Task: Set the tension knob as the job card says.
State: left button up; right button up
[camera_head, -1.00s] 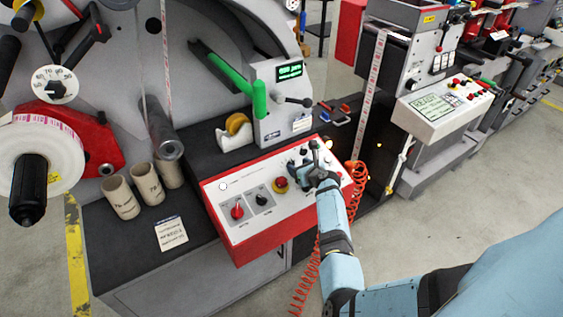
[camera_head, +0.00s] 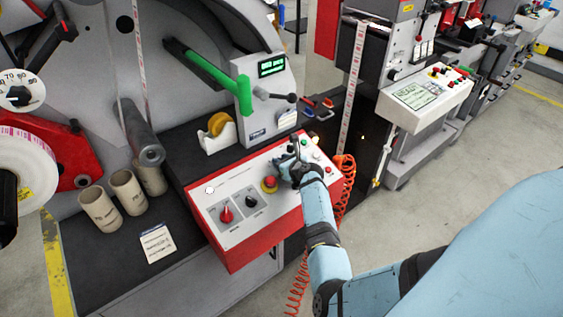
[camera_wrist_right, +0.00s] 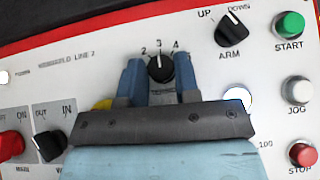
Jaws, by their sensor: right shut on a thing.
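My right gripper (camera_head: 287,163) is at the red-edged control panel (camera_head: 217,263), right of the red mushroom button (camera_head: 270,183). In the right wrist view its two blue fingers (camera_wrist_right: 160,80) are shut on a small black knob (camera_wrist_right: 160,66). The knob's white pointer points up at 3, with 2 and 4 on either side. The rest of its scale and its name are hidden by the gripper, so I cannot read whether it is the tension knob. A white card (camera_head: 157,243) with print too small to read lies on the dark deck. My left gripper is not in view.
Near the fingers are the ARM selector (camera_wrist_right: 231,30), green START button (camera_wrist_right: 289,25), white JOG button (camera_wrist_right: 297,91) and red STOP button (camera_wrist_right: 303,155). The IN/OUT knob (camera_wrist_right: 52,145) is at left. A coiled orange hose (camera_head: 345,180) hangs at the panel's right end.

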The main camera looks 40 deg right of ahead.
jog(key=shift+n, duration=0.3)
jog(key=n+y, duration=0.2)
jog(key=shift+d+n+y, duration=0.25)
jog(key=shift+n+y, duration=0.15)
jog(key=shift+w+d+r+n+g+y, duration=0.1)
jog(key=shift+n+g+y, duration=0.35)
jog(key=shift+n+y, duration=0.55)
jog(key=shift+w+n+g+y, duration=0.1)
jog(key=shift+n+g+y, duration=0.35)
jog(key=shift+n+y, duration=0.5)
jog(key=shift+n, duration=0.35)
jog(key=o, duration=0.9)
jog(key=shift+w, duration=0.1)
jog(key=v, duration=1.3)
jog(key=shift+s+r+b, duration=0.2)
jog(key=shift+s+b, duration=0.15)
